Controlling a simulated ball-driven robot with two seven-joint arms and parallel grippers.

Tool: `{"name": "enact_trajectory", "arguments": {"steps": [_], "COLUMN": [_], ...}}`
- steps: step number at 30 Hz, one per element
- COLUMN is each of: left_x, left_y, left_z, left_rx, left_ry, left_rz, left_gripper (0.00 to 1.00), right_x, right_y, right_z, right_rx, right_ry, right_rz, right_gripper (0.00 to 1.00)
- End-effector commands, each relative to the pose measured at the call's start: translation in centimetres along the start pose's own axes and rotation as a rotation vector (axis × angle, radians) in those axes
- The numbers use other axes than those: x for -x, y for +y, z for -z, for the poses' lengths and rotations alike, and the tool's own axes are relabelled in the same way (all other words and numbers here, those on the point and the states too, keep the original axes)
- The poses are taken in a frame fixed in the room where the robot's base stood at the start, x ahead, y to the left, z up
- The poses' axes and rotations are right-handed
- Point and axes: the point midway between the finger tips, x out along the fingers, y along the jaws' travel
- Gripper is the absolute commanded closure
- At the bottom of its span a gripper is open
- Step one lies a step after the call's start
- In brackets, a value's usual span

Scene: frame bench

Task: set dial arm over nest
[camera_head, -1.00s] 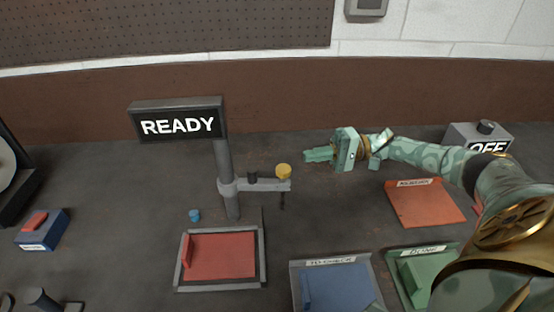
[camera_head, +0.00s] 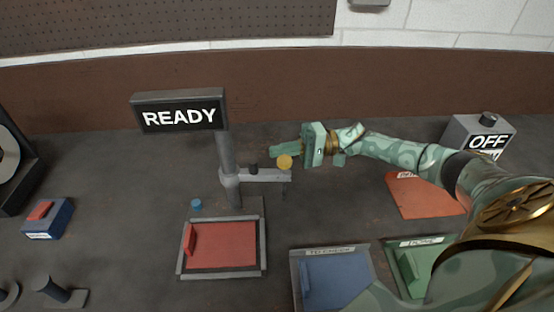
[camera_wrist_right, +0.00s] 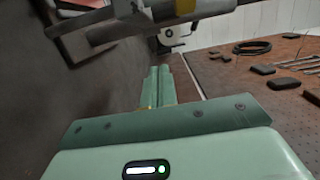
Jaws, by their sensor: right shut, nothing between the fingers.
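The dial arm (camera_head: 262,175) is a grey bar reaching right from a grey post (camera_head: 226,155), with a yellow round piece (camera_head: 285,162) at its right end and a thin dark stem below. The nest (camera_head: 263,255) is a grey frame around a red plate (camera_head: 222,245), in front of the post. The dial arm points right, and its yellow end is right of and behind the nest. My right gripper (camera_head: 275,152) is shut and empty, its fingers pointing left just behind the yellow piece; contact cannot be told. Its shut fingers show in the right wrist view (camera_wrist_right: 159,85). My left gripper is out of view.
A small blue cylinder (camera_head: 196,204) stands behind the nest. Blue (camera_head: 335,280), green (camera_head: 411,272) and orange (camera_head: 420,197) trays lie to the right. An OFF box (camera_head: 478,135) stands back right. A blue box with a red top (camera_head: 47,219) is left.

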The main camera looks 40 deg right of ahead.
Motion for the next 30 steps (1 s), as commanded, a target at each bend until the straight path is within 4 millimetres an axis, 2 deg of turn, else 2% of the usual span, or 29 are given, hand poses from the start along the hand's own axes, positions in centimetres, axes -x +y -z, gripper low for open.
{"name": "enact_trajectory", "arguments": {"steps": [2,6,10,24,30], "left_x": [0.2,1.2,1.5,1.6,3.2], "left_y": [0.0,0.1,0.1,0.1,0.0], "left_z": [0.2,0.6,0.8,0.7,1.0], "left_rx": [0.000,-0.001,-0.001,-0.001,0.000], "left_ry": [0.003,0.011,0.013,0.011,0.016], "left_rz": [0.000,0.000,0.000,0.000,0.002], "left_gripper": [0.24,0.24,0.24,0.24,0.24], "right_x": [-1.6,-1.8,-2.1,-2.2,-2.2], "right_y": [-0.2,-0.3,-0.1,0.0,-0.5], "right_z": [0.0,-2.4,-3.4,-3.9,-4.3], "right_rx": [0.000,-0.002,-0.001,-0.001,0.000], "right_ry": [-0.001,-0.001,0.000,0.002,0.033], "right_rz": [0.004,0.001,0.000,0.000,0.001], "right_gripper": [1.00,1.00,1.00,1.00,1.00]}}
